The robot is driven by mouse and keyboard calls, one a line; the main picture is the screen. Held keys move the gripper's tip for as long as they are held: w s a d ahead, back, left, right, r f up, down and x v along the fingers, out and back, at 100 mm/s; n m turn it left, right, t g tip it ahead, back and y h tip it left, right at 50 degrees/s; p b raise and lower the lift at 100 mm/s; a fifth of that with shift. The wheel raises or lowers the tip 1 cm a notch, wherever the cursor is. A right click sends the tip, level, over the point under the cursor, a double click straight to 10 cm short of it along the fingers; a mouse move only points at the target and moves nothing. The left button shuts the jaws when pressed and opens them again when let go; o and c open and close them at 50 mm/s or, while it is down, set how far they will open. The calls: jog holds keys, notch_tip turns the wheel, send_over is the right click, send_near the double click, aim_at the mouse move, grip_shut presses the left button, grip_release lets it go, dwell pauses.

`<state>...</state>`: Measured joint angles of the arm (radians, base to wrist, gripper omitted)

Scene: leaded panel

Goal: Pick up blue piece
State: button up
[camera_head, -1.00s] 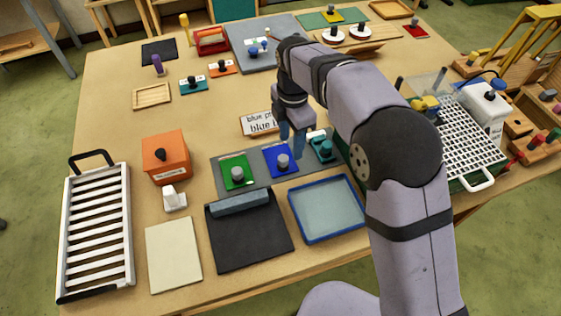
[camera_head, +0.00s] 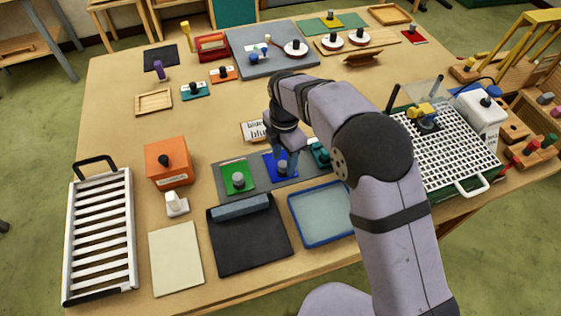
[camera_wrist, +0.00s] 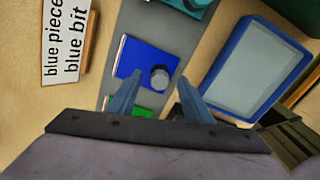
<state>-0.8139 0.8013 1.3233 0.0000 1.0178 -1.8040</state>
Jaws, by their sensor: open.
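The blue piece (camera_head: 272,166) is a flat blue square with a grey round knob, lying on a dark grey strip (camera_head: 206,172) between a green piece (camera_head: 238,180) and a teal piece (camera_head: 319,157). In the wrist view the blue piece (camera_wrist: 143,63) lies ahead of the fingertips, its grey knob (camera_wrist: 159,76) between the lines of the two fingers. My gripper (camera_head: 283,163) is open and empty, above the blue piece and partly covering it in the head view. It also shows in the wrist view (camera_wrist: 156,95). Whether the fingers touch the piece cannot be told.
A card reading "blue piece, blue bit" (camera_wrist: 67,40) stands behind the strip. A blue-rimmed tray (camera_head: 292,216) and a black mat (camera_head: 250,245) lie in front. An orange box (camera_head: 168,160) stands left, a white perforated rack (camera_head: 450,150) right.

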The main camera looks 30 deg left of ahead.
jog(key=shift+f, duration=1.2)
jog(key=shift+c, duration=0.3)
jog(key=c, duration=1)
jog(key=shift+r, duration=0.1)
notch_tip(320, 180, up, 10)
jog(key=b, duration=0.2)
jog(key=shift+b, duration=0.35)
jog(key=shift+o, duration=0.9)
jog(key=shift+c, duration=1)
